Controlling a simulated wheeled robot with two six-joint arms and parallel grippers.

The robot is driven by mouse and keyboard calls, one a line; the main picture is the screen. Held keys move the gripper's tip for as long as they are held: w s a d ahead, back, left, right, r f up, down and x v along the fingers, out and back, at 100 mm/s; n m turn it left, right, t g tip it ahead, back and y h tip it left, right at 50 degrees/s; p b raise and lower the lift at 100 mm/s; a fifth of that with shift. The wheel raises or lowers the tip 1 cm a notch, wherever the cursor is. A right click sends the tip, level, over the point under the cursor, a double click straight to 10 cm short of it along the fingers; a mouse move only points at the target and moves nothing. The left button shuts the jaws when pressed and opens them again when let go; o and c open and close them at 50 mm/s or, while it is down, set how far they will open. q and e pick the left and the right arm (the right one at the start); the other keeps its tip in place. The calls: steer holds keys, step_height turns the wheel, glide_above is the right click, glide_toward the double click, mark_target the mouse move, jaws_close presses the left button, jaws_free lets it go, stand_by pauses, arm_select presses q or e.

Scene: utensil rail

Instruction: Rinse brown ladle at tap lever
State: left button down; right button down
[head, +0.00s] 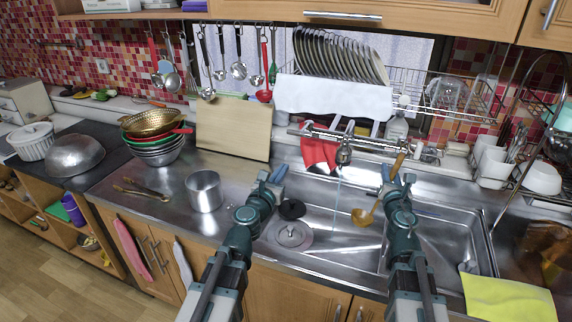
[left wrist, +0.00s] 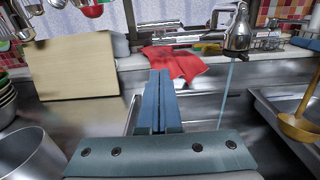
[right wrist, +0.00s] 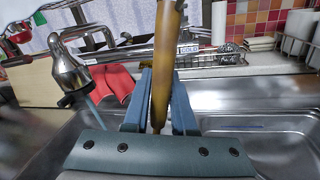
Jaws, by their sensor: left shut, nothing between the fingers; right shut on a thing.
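My right gripper (head: 391,178) is shut on the brown handle of the ladle (head: 362,216). The ladle hangs bowl-down over the sink; its bowl also shows at the right edge of the left wrist view (left wrist: 300,125). In the right wrist view its handle (right wrist: 164,50) stands between the fingers. The chrome tap (head: 344,154) is at the back of the sink, and a thin water stream (left wrist: 222,95) falls from it. The bowl appears right of the stream, apart from it. I cannot clearly single out the lever. My left gripper (head: 277,175) is shut and empty, left of the tap.
A red cloth (head: 319,152) hangs behind the sink beside the tap. A steel pot (head: 204,191) and cutting board (head: 234,130) are on the left. A pot lid (head: 289,234) lies near my left arm. A yellow cloth (head: 508,298) is at front right.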

arm_select(q)
step_height(320, 180, up, 13)
steer(key=w+m+g+p, duration=0.1)
steer(key=m+p, duration=1.6)
steer(key=m, duration=1.9)
steer(key=shift+w+d+r+g+y+p, duration=0.2)
steer(key=shift+w+d+g+y+p, duration=0.1)
steer(key=shift+d+g+y, duration=0.25)
steer(key=shift+w+a, duration=0.1)
steer(key=b, duration=0.2)
glide_toward(304, 128)
step_height(304, 128, up, 5)
steer(key=w, duration=0.3)
steer(key=shift+s+d+f+b, duration=0.1)
steer(key=shift+d+f+b, duration=0.05)
steer(key=shift+f+b, duration=0.9)
steer(key=shift+s+d+f+b, duration=0.1)
steer(key=shift+d+f+b, duration=0.05)
steer(key=shift+f+b, duration=0.85)
